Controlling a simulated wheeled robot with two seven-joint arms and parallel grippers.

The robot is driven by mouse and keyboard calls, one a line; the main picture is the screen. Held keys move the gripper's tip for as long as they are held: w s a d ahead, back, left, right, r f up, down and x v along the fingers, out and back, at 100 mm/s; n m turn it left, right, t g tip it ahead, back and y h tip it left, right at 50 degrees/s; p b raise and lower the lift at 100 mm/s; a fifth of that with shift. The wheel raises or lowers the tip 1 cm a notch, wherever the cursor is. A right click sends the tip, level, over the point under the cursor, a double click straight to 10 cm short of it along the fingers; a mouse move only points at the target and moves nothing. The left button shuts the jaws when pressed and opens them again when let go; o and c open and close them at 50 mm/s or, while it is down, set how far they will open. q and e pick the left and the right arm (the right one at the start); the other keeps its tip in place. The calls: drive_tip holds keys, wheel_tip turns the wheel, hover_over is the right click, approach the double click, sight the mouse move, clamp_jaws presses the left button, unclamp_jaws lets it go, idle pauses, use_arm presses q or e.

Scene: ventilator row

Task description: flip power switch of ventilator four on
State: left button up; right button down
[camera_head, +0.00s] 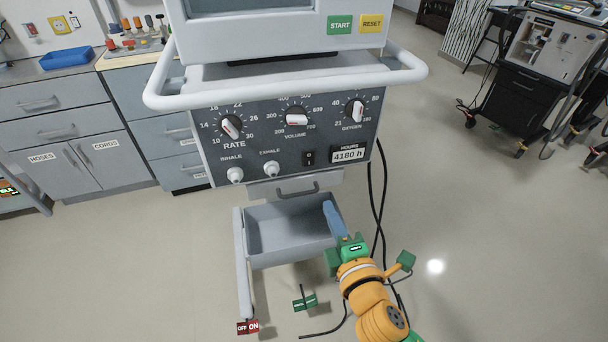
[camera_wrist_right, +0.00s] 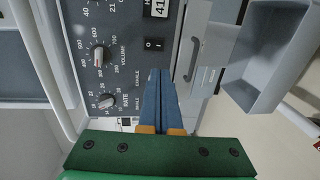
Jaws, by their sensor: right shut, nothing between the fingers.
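A ventilator stands right in front of me; no number shows on it. Its black power switch (camera_head: 309,158) is low on the dark control panel (camera_head: 270,122), left of the hours counter (camera_head: 348,154). The switch also shows in the right wrist view (camera_wrist_right: 153,44), unobstructed; which way it is tipped is too small to tell. My right gripper (camera_head: 329,208) is below the panel, over the right edge of the grey bin. Its blue fingers (camera_wrist_right: 161,72) are shut and empty, with their tips a little short of the switch and apart from it. My left gripper is not in view.
The white handle rail (camera_head: 285,95) juts out above the panel. The open grey bin (camera_head: 268,249) hangs beneath it. Black cables run down behind my right arm. Red OFF/ON (camera_head: 248,328) and green (camera_head: 305,302) tabs sit near the floor. Drawers stand left; another machine (camera_head: 548,58) stands right.

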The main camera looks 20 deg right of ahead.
sight(310, 165)
drive_tip(key=shift+s+d, duration=0.1)
drive_tip(key=shift+d, duration=0.05)
drive_tip(key=w, duration=0.4)
drive_tip(key=w+f, duration=0.1)
drive_tip(key=w, duration=0.9)
drive_tip(key=shift+d+f, duration=0.15)
drive_tip(key=shift+f, duration=0.2)
drive_tip(key=shift+f, duration=0.1)
drive_tip(key=shift+w+f+b, duration=0.1)
drive_tip(key=shift+f+b, duration=0.3)
drive_tip(key=shift+b, duration=0.75)
drive_tip(key=shift+r+t, duration=0.3)
drive_tip(key=shift+r, duration=0.15)
drive_tip(key=shift+f, duration=0.1)
